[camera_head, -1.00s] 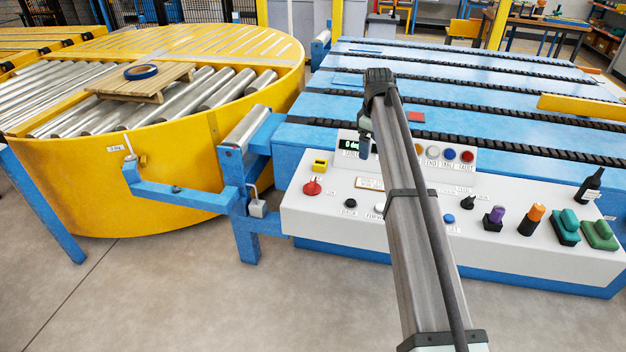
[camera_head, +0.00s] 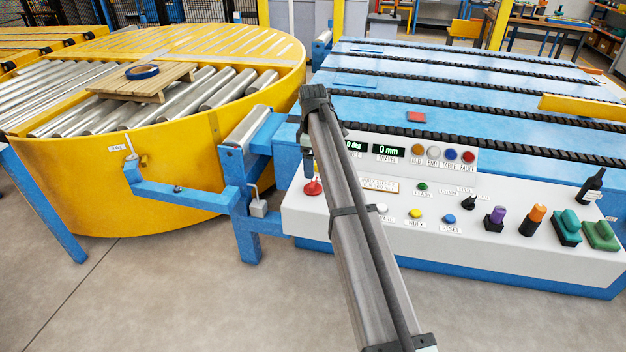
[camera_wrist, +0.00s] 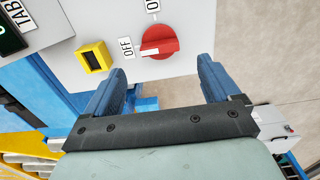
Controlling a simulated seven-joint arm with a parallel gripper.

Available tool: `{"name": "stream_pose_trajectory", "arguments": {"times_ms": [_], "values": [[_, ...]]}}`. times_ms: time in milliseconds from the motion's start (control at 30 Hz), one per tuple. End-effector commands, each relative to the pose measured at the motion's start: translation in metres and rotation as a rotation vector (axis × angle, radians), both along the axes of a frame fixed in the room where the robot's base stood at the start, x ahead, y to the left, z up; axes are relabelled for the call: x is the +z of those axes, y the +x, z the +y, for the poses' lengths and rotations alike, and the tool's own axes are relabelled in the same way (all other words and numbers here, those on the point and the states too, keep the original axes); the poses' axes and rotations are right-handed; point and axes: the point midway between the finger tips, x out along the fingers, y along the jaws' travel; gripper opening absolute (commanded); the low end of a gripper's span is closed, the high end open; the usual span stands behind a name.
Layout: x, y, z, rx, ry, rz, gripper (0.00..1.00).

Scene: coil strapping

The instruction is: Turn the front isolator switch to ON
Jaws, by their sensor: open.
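The isolator switch is a red round knob (camera_head: 313,187) at the left end of the white control panel (camera_head: 345,222). In the wrist view the red knob (camera_wrist: 160,41) has a white mark on the side towards the OFF label (camera_wrist: 126,47). The ON label (camera_wrist: 152,5) is at the picture's top edge, partly cut off. My gripper (camera_wrist: 162,66) is open and empty. Its two blue fingers lie to either side of the knob's position in the picture, apart from it. In the head view my gripper (camera_head: 308,168) hangs just above the knob, partly hidden by my arm.
A yellow square part (camera_wrist: 93,57) sits on the panel beside the knob. Several coloured buttons, a black selector (camera_head: 468,202) and coloured handles run rightward along the panel. The display housing (camera_head: 405,151) rises behind. A blue roller frame (camera_head: 245,185) and yellow turntable (camera_head: 215,170) stand left.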

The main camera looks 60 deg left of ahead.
Motion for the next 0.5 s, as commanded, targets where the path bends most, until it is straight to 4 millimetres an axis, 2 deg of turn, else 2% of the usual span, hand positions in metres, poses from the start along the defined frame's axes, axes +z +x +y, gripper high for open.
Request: {"name": "stream_pose_trajectory", "arguments": {"times_ms": [200,500], "values": [[-0.038,0.000,-0.001,-0.001,-0.001,0.000,0.89],[-0.067,0.000,0.000,-0.001,0.000,0.000,0.89]]}}
